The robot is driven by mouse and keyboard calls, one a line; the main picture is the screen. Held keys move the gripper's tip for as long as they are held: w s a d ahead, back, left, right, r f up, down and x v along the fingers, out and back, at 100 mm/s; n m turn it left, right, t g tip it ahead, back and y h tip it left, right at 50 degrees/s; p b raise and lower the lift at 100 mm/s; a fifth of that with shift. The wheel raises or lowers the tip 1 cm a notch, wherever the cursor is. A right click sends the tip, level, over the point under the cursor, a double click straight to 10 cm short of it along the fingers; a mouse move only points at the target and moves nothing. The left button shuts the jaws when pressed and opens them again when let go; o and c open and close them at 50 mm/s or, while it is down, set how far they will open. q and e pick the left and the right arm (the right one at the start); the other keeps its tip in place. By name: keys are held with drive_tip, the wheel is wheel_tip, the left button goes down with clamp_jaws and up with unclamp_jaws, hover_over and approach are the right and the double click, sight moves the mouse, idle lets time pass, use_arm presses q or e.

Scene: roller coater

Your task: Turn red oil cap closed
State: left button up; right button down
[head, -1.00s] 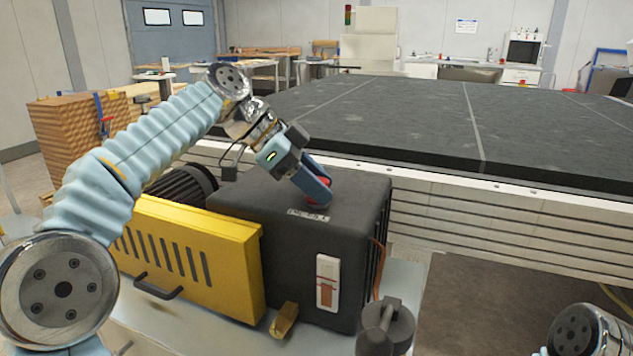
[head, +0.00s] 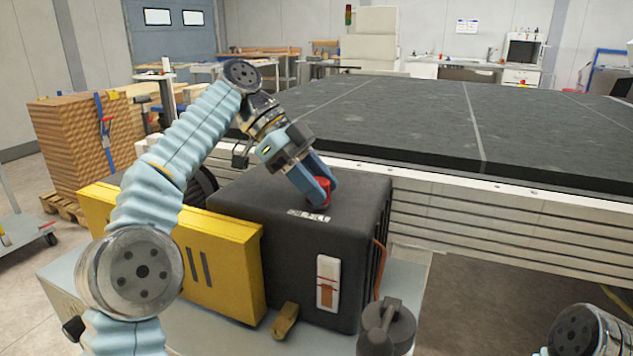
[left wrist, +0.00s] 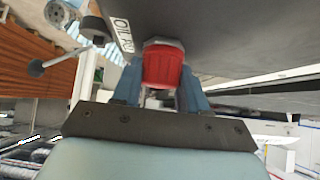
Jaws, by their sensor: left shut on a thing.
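The red oil cap (head: 319,190) sits on top of the dark grey machine housing (head: 280,215), behind a small white label. My left gripper (head: 322,192) is shut on the cap, coming down at a tilt from the upper left. In the left wrist view the ribbed red cap (left wrist: 165,66) sits between the two blue fingers (left wrist: 162,88), with a grey collar at its base against the dark housing. My right gripper is not in view; only part of my right arm shows at the lower right.
A yellow guard (head: 222,262) with slots is on the housing's left. A sight gauge (head: 328,284) is on its front, with a brass fitting (head: 285,320) and a dark cylinder (head: 388,328) below. A large dark-topped table (head: 430,130) stands behind.

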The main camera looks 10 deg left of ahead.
use_arm(q)
drive_tip(key=shift+d+f, duration=0.1)
drive_tip(key=o, duration=1)
drive_tip(key=shift+d, duration=0.1)
drive_tip(key=shift+o, duration=0.2)
